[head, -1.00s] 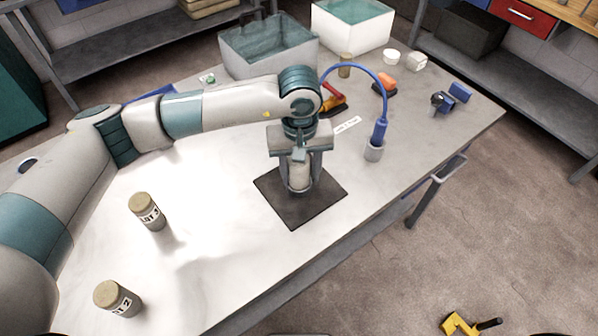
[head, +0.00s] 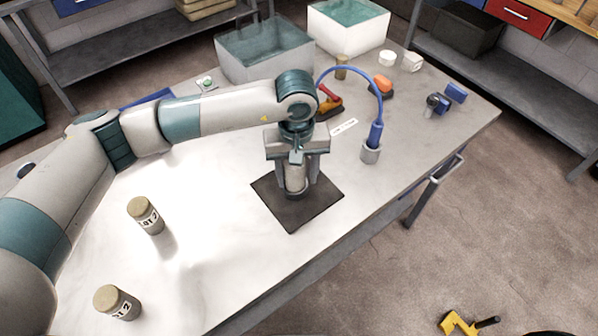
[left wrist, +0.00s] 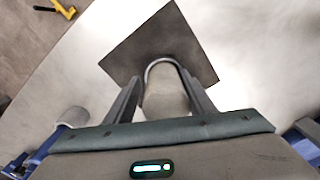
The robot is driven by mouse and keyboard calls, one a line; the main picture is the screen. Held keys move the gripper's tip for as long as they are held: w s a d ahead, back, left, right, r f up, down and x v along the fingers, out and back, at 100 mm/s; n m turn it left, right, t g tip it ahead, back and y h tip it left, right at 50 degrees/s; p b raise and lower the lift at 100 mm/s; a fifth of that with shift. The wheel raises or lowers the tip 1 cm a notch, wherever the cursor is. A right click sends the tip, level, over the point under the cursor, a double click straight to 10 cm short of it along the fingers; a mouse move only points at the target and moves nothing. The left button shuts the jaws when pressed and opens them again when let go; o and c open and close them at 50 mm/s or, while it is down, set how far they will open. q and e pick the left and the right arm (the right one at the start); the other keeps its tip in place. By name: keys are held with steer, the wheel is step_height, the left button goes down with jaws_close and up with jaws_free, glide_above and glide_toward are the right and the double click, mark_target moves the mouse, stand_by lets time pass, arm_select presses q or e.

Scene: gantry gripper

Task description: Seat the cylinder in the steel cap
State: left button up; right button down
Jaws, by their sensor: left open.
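A pale grey cylinder (head: 296,178) stands upright over the dark square mat (head: 322,205) on the table. A steel cap (head: 296,192) shows at its foot, and its curved rim shows in the left wrist view (left wrist: 160,63). My left gripper (head: 297,182) points down over the cylinder with its fingers open on either side. In the left wrist view the cylinder (left wrist: 166,95) lies between the two fingers, with gaps beside it. How deep the cylinder sits in the cap cannot be told. My right gripper is not in view.
Two labelled tan-topped jars (head: 146,216) and (head: 117,302) stand at the left. A blue curved hose (head: 375,105) rises from a grey holder (head: 371,152) on the right. Bins (head: 262,50), a red-handled tool (head: 328,104) and small items stand at the back.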

arm_select(q)
steer(key=shift+s+a+f+p, duration=0.15)
steer(key=shift+s+a+p, duration=0.05)
steer(key=shift+a+p, duration=0.15)
steer(key=shift+w, duration=0.15)
steer(key=r+b, duration=0.2)
steer(key=r, duration=0.3)
steer(key=r+b, duration=0.2)
steer(key=r, duration=0.3)
steer(key=shift+w+d+r, duration=0.1)
steer(key=shift+d+r, duration=0.1)
steer(key=shift+r, duration=1.05)
